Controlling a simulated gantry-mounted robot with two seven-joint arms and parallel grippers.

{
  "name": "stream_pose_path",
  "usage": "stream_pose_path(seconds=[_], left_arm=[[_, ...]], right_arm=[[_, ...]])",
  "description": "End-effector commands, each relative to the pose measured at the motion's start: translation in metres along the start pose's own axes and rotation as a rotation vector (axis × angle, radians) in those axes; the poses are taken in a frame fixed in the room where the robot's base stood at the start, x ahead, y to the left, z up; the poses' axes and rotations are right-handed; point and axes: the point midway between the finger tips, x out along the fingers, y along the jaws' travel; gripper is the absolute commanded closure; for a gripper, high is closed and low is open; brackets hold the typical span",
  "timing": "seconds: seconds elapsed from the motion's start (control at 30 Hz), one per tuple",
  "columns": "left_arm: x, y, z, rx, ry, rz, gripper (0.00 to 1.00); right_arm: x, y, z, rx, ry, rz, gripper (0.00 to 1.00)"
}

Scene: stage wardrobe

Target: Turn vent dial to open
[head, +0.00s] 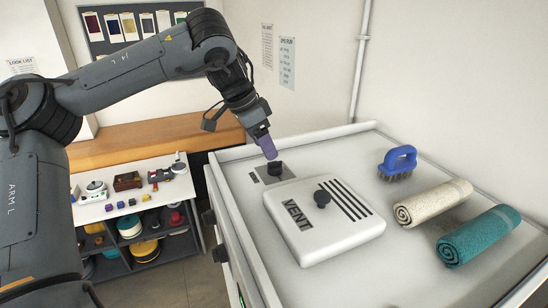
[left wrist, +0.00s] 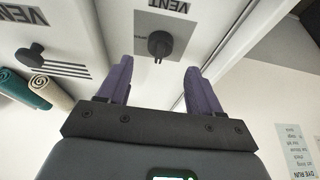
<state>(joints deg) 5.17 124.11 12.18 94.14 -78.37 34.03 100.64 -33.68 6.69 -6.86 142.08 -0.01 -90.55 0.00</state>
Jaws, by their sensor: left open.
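The vent dial (head: 274,168) is a small dark knob on a grey plate (head: 258,179) at the left part of the white top. In the left wrist view the dial (left wrist: 160,43) sits beyond the fingertips, roughly centred between them, with a short pointer toward the gripper. My left gripper (head: 264,146) has purple fingers and hangs just above the dial in the head view. In the left wrist view its fingers (left wrist: 158,68) are apart with nothing between them. My right gripper is not in view.
A white box (head: 350,238) marked VENT, with slots and a dark knob (head: 322,198), stands right of the plate. A blue brush (head: 398,160), a cream towel roll (head: 433,202) and a teal towel roll (head: 479,235) lie farther right. A raised rim edges the top.

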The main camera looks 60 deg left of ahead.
Motion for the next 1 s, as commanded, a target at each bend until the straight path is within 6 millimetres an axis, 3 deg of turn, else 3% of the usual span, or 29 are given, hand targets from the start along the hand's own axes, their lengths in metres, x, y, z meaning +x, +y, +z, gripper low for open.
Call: stream_pose_path(seconds=[0.2, 0.4, 0.83, 1.0], left_arm=[[0.033, 0.001, 0.0, -0.001, -0.002, 0.004, 0.35], [0.053, 0.0, -0.001, 0.0, 0.0, 0.001, 0.35], [0.061, 0.0, 0.0, -0.001, 0.001, 0.0, 0.35], [0.061, 0.0, 0.0, -0.001, 0.001, 0.0, 0.61]], right_arm=[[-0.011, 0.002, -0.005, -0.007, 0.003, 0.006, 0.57], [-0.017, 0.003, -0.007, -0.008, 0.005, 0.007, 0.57], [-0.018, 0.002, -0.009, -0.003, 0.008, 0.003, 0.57], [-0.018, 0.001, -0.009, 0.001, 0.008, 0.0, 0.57]])
